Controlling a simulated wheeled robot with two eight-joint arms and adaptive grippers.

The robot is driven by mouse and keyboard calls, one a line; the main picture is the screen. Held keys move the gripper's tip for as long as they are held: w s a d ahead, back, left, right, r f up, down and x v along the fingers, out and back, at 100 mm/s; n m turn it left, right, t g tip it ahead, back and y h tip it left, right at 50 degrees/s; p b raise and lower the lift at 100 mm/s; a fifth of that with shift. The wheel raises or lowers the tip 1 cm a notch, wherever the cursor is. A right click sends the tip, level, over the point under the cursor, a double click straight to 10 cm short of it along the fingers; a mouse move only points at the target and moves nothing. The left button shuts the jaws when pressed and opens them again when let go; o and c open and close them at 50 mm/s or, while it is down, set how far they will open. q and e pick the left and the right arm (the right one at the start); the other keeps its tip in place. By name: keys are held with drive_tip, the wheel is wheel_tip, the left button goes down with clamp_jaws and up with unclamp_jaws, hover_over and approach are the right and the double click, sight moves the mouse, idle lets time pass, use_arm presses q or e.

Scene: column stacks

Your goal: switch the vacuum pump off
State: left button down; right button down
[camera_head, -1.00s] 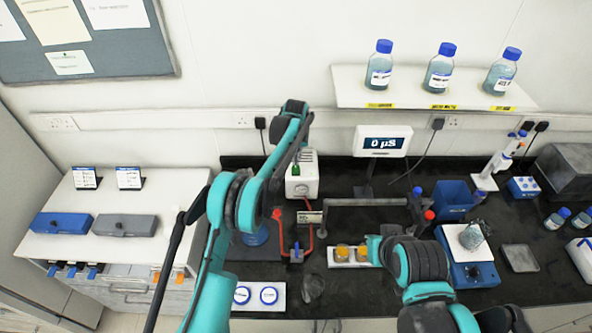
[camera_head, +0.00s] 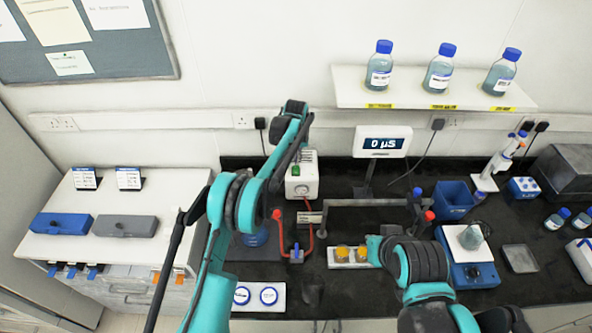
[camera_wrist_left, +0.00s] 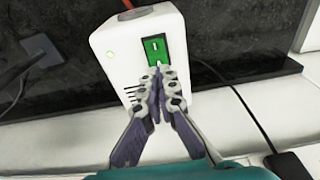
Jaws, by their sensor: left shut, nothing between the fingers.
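The vacuum pump (camera_head: 303,186) is a white box on the black bench, partly hidden behind my left arm in the head view. In the left wrist view the pump (camera_wrist_left: 117,62) shows a green rocker switch (camera_wrist_left: 154,50) on its top. My left gripper (camera_wrist_left: 157,72) is shut and empty, its fingertips at the lower edge of the switch; whether they touch it I cannot tell. In the head view the green switch (camera_head: 296,170) also shows. My right arm enters at the lower right, and its fingers are hidden.
A red tube (camera_head: 311,232) runs from the pump along the bench. A display (camera_head: 382,142) reading "0 µS" stands right of the pump. A small rack with yellow-topped vials (camera_head: 351,262) and a blue hotplate (camera_head: 473,273) stand further forward. Bottles line the shelf (camera_head: 420,97) above.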

sight(296, 167)
use_arm(q)
drive_tip(key=shift+f+b, duration=0.75)
drive_tip(key=shift+f, duration=0.25)
idle(0.4)
drive_tip(key=shift+r+p, duration=1.55)
drive_tip(key=shift+r, duration=1.95)
